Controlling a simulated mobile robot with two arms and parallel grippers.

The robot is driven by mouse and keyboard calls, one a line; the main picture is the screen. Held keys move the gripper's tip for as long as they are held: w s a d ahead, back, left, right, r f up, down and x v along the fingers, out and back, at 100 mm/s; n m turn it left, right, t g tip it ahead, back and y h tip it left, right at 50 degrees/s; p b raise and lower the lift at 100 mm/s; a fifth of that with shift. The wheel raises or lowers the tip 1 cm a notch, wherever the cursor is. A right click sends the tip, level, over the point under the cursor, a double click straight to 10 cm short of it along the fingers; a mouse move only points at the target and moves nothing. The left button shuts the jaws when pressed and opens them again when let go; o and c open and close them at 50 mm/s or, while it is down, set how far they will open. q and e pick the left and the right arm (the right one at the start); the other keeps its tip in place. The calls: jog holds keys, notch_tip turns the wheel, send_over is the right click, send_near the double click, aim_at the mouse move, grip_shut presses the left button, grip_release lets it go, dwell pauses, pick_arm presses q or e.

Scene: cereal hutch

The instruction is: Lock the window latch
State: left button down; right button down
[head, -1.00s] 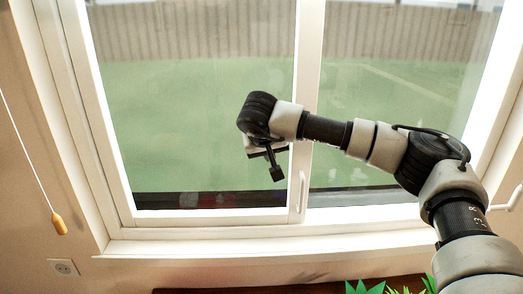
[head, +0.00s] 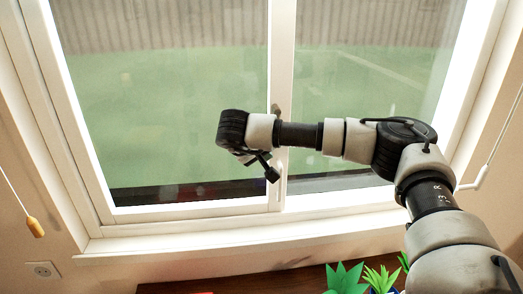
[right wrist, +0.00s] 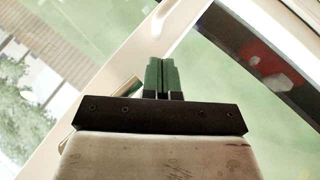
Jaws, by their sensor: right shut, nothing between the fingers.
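The sliding window's white middle post (head: 281,60) runs up the centre of the head view. A small brownish latch-like piece (head: 276,109) shows on it just above my right arm. A slim white pull handle (head: 281,178) is lower on the post, partly behind my gripper. My right gripper (head: 272,174) is shut and empty in front of the lower post. In the right wrist view its green fingertips (right wrist: 162,76) are together over the white frame (right wrist: 150,50). A beige bar-like part (right wrist: 122,92) shows left of the fingers; I cannot tell whether it is the latch. My left gripper is out of view.
A white sill (head: 180,240) runs below the window. Green plants (head: 345,278) stand on a brown surface at the lower right.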

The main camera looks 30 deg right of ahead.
jog(key=shift+d, duration=0.15)
dwell(0.4)
